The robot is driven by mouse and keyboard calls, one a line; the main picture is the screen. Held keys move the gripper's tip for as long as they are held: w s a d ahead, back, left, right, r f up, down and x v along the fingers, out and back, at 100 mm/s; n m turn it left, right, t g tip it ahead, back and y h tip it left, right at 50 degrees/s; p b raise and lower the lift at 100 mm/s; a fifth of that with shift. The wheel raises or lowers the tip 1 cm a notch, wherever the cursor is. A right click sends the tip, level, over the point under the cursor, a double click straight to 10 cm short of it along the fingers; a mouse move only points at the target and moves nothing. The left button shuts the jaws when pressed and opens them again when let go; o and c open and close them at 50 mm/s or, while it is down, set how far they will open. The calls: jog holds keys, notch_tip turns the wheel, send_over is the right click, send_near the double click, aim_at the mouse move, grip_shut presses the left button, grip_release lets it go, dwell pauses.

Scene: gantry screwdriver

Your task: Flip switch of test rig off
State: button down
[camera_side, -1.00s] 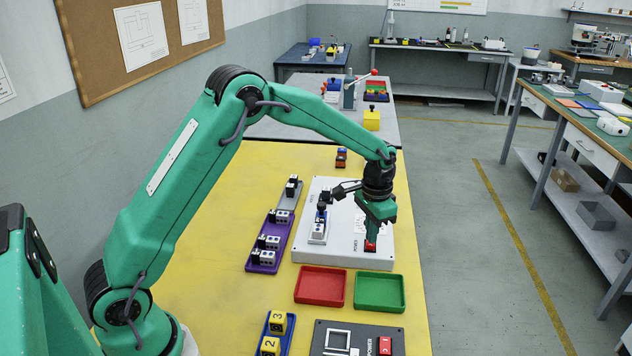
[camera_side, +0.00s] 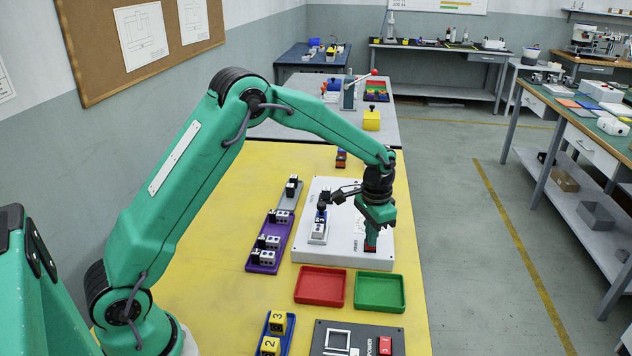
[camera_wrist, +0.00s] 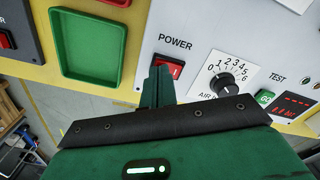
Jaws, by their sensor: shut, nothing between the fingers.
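The test rig (camera_side: 340,257) is a pale panel lying on the yellow bench; it also fills the right of the wrist view (camera_wrist: 190,25). Its red rocker switch (camera_wrist: 175,69), under the word POWER, shows at the rig's near edge. In the side view the switch (camera_side: 371,248) is mostly covered by my fingers. My gripper (camera_side: 372,242) points down over it, shut and empty. In the wrist view the fingertips (camera_wrist: 160,70) are at the switch's left side and overlap it. I cannot tell whether they touch it or which way the rocker is tipped.
A red tray (camera_side: 320,301) and a green tray (camera_side: 380,307) lie just in front of the rig. A dark panel with another red switch (camera_side: 385,345) is nearer. A dial (camera_wrist: 224,84) and green GO button (camera_wrist: 264,97) are on the rig. A purple rack (camera_side: 270,245) stands left.

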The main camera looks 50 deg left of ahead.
jog(key=shift+f, duration=0.3)
dwell(0.4)
jog(key=shift+r, duration=3.6)
jog(key=shift+s, duration=0.1)
